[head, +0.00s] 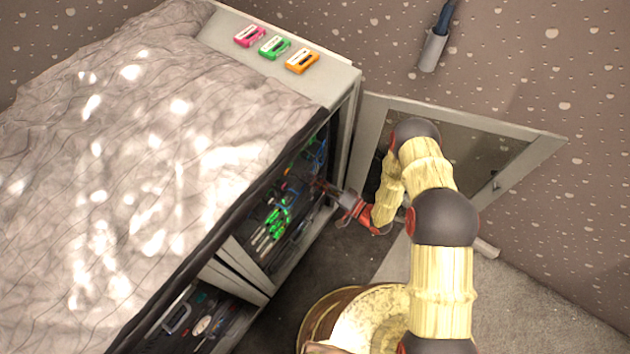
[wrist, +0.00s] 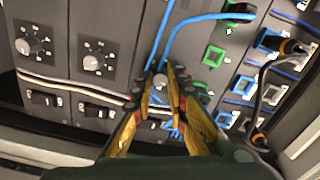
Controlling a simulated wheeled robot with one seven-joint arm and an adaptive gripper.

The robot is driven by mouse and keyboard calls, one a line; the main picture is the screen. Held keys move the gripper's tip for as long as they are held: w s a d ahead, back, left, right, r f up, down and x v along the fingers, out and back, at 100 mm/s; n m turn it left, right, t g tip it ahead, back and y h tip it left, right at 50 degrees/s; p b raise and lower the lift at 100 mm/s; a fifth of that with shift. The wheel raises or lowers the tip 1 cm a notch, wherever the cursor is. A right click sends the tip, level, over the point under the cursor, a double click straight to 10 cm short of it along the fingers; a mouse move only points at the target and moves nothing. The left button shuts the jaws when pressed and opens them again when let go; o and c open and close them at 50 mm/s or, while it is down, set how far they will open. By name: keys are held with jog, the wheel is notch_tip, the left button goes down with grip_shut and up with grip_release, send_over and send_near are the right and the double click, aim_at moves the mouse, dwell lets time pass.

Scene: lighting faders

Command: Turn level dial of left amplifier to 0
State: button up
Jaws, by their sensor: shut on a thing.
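In the wrist view my gripper (wrist: 161,95) has its yellow fingers closed around a small light grey dial (wrist: 160,81) on a dark panel. The fingertips hide most of this dial and its markings, so its setting cannot be read. I cannot tell which amplifier is the left one. In the head view my gripper (head: 322,186) reaches into the open side of the cabinet (head: 345,110).
Blue cables (wrist: 205,17) run above and close to the fingers. Green and blue sockets with dark plugs (wrist: 290,47) lie to the right. Black switches (wrist: 97,111) sit below the dials. An open grey door (head: 520,155) stands right of the cabinet, behind my arm.

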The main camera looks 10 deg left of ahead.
grip_shut()
jog(key=shift+n, duration=0.4)
jog(key=shift+f+n+b, duration=0.1)
jog(key=shift+n+b, duration=4.2)
jog(key=shift+n, duration=11.3)
